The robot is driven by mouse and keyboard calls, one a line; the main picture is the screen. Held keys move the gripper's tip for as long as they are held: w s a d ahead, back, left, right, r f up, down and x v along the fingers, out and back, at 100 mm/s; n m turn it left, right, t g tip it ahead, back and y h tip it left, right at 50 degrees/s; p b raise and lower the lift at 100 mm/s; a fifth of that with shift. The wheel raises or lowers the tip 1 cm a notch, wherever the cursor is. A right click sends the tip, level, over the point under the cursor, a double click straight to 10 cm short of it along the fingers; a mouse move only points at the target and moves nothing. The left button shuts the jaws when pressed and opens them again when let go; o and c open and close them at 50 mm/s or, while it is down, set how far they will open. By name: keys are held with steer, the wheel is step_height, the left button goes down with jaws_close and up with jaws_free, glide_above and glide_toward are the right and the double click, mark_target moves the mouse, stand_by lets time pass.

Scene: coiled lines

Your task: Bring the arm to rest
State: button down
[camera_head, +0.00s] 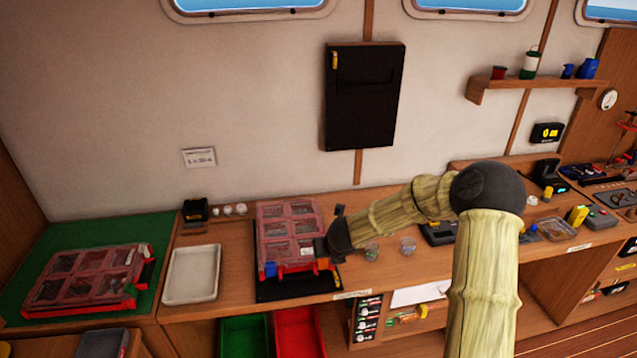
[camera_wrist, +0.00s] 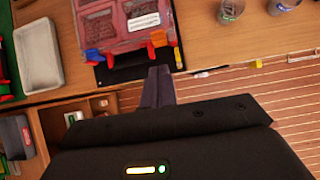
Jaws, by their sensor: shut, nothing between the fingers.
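My arm reaches from the lower right of the head view across the bench, bent at a dark elbow joint. My gripper (camera_head: 322,246) is at the front right of a red compartment case (camera_head: 289,205) with a clear lid, which lies on a black mat (camera_head: 265,291). In the wrist view my gripper (camera_wrist: 158,72) has its fingers together, with nothing between them. The fingertips are near the case's front edge, by its blue and orange latches; I cannot tell if they touch. The case also shows in the wrist view (camera_wrist: 113,38).
A white tray (camera_head: 192,274) stands left of the case. Another red case (camera_head: 87,279) lies on a green mat (camera_head: 150,231) at far left. Small jars (camera_head: 407,245) stand right of my gripper. Green (camera_head: 245,337) and red (camera_head: 298,333) bins are below the bench.

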steer(key=s+d+r+n+g, duration=0.2)
steer(key=s+d+r+n, duration=0.2)
steer(key=s+n, duration=1)
steer(key=s+d+r+n+g+b, duration=0.1)
steer(key=s+d+r+n+g, duration=0.1)
steer(key=s+n, duration=1.2)
steer(key=d+r+n, duration=0.1)
steer(key=r+n, duration=0.1)
steer(key=n, duration=0.4)
steer(key=shift+d+n+h, duration=0.3)
steer(key=shift+d+h, duration=0.05)
steer(key=shift+h, duration=0.05)
